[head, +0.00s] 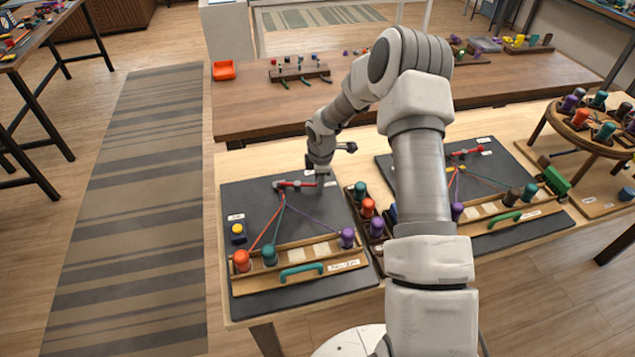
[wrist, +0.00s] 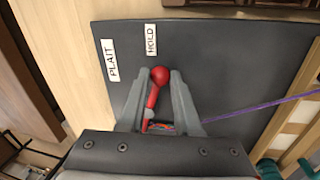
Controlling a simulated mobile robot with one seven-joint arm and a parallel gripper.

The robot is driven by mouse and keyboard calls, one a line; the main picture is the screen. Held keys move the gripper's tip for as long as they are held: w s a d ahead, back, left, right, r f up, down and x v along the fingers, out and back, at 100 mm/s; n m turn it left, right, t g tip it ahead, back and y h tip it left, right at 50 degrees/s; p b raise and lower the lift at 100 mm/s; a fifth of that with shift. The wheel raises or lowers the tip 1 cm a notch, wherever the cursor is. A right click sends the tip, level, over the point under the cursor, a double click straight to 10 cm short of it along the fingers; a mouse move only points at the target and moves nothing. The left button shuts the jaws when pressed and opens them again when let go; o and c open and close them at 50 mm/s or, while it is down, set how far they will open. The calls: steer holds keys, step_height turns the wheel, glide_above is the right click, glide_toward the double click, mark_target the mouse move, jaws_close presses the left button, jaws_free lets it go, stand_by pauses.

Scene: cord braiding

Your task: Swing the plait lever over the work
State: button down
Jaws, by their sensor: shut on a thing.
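The plait lever (wrist: 153,98) is a red arm with a round red knob, mounted on the dark left-hand board (head: 235,200). In the wrist view its knob points toward the HOLD label (wrist: 151,39); the PLAIT label (wrist: 111,63) is left of that. My gripper (wrist: 158,80) has one finger on each side of the lever, near the knob, and is shut on it. In the head view the lever (head: 300,184) lies just below my gripper (head: 318,174). Coloured cords run from the lever's pivot to an orange bobbin (head: 242,261), a teal bobbin (head: 269,254) and a purple bobbin (head: 347,238).
A bobbin rack (head: 371,226) stands right of the board, partly behind my arm. A second board (head: 530,222) with its own red lever (head: 466,152) is farther right. A yellow button box (head: 238,232) sits at the board's left edge.

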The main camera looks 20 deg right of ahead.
steer(key=shift+w+d+n+y+p, duration=0.2)
steer(key=shift+w+n, duration=0.35)
steer(key=shift+n, duration=0.4)
steer(key=shift+w+d+n+y+p, duration=0.1)
steer(key=shift+w+n+p, duration=0.15)
steer(key=shift+w+n, duration=0.5)
steer(key=shift+s, duration=0.15)
steer(key=c, duration=0.6)
jaws_free()
steer(key=shift+c, duration=0.2)
steer(key=s+r, duration=0.3)
steer(key=r, duration=1.4)
steer(key=shift+s+d, duration=0.2)
steer(key=shift+d, duration=0.05)
